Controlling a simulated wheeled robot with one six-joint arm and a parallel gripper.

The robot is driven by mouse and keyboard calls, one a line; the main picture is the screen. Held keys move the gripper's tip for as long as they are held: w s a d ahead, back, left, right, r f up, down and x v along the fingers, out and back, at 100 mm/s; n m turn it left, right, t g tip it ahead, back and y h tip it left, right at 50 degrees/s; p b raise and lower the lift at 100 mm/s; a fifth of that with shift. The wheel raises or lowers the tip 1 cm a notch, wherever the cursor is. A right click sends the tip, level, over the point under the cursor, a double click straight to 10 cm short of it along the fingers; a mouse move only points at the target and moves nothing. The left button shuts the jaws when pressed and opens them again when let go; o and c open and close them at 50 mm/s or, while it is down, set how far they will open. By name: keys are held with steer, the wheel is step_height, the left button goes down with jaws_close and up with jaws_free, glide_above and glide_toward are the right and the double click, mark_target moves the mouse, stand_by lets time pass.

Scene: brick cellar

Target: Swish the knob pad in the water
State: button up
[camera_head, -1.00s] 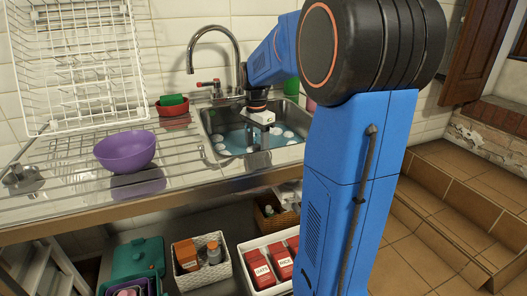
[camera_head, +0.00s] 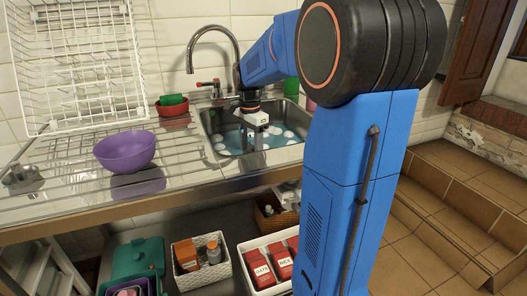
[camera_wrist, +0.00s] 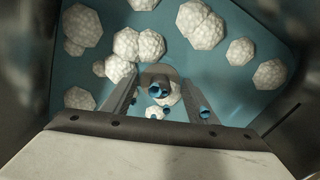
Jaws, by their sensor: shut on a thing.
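The sink basin (camera_head: 208,124) holds blue water (camera_head: 232,143) with white foam clumps on it. My gripper (camera_head: 256,134) points down into the basin, low over the water. In the wrist view my gripper (camera_wrist: 160,98) is shut on the knob pad (camera_wrist: 158,74), a small greyish round piece between the fingertips. The blue water (camera_wrist: 225,85) and several foam clumps (camera_wrist: 126,44) surround it in that view. How deep the pad sits in the water I cannot tell. In the head view the pad is too small to make out.
A curved faucet (camera_head: 213,45) rises behind the basin. A red bowl with a green sponge (camera_head: 173,106) stands behind-left. A green bottle (camera_head: 291,86) stands behind the basin.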

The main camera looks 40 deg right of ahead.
steer(key=shift+s+d, duration=0.25)
steer(key=shift+d, duration=0.55)
steer(key=shift+s+d, duration=0.2)
steer(key=shift+d, duration=0.6)
steer(key=shift+s+d, duration=0.25)
steer(key=shift+d, duration=0.55)
steer(key=shift+w+a, duration=0.35)
steer(key=shift+a, duration=0.75)
steer(key=shift+w+a, duration=0.3)
steer(key=shift+a, duration=0.85)
steer(key=shift+w+a, duration=0.35)
steer(key=shift+a, duration=0.75)
steer(key=shift+s+d, duration=0.35)
steer(key=shift+d, duration=0.75)
steer(key=shift+s+d, duration=0.3)
steer(key=shift+d, duration=0.85)
steer(key=shift+s+d, duration=0.35)
steer(key=shift+d, duration=0.75)
